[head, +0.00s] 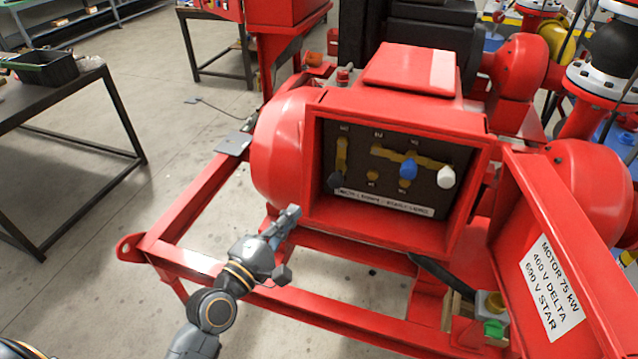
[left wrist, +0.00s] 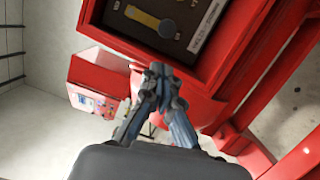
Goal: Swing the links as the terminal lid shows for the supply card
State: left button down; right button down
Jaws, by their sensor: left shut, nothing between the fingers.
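The red terminal box (head: 465,215) stands open, with brass links on its dark panel (head: 375,200). A black knob (head: 334,181) is at the lower end of the left, roughly upright link (head: 342,152). A blue knob (head: 408,168) and a white knob (head: 446,177) sit on the right; brass runs sideways above them. The open lid (head: 515,190) carries the label "MOTOR 75 kW 400 V DELTA 690 V STAR" (head: 551,287). My left gripper (head: 291,216) is shut and empty, outside the box's lower left corner. One link (left wrist: 150,19) shows beyond the fingertips (left wrist: 158,72) in the left wrist view.
The red skid frame (head: 190,262) runs below the box and under my left arm. A dark table (head: 50,100) with a black bin (head: 42,67) stands at the left. The floor between table and skid is mostly open.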

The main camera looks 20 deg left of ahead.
pick_arm(q)
jog(key=p, duration=0.2)
send_near(338, 165)
jog(key=w+f, duration=0.1)
jog(key=w+a+f, duration=0.1)
jog(key=shift+w+a, duration=0.15)
jog(key=shift+w, duration=0.9)
jog(key=shift+f, duration=0.1)
